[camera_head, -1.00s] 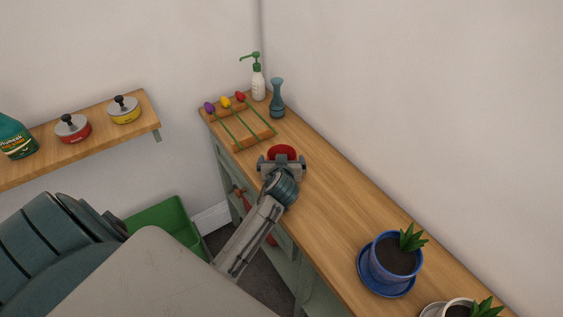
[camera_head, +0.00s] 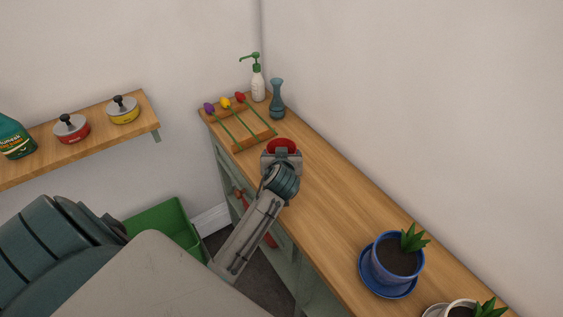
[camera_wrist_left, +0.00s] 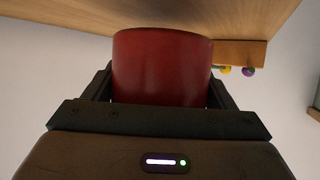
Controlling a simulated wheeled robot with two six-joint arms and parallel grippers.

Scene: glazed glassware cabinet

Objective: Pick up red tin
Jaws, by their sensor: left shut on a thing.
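The red tin (camera_head: 284,145) is on or just above the wooden cabinet top, mostly hidden behind my left gripper (camera_head: 281,157) in the head view. In the left wrist view the red tin (camera_wrist_left: 162,66) fills the space between the two dark fingers of my left gripper (camera_wrist_left: 162,88). The fingers are shut on its sides. I cannot tell clearly whether its base touches the wood. My right gripper is not in view.
A flower rack (camera_head: 254,139) with several tulips, a soap bottle (camera_head: 258,83) and a blue vase (camera_head: 277,100) stand at the far end. A blue plant pot (camera_head: 397,259) stands nearer. A wall shelf (camera_head: 93,131) holds pots. The middle of the cabinet top (camera_head: 345,205) is clear.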

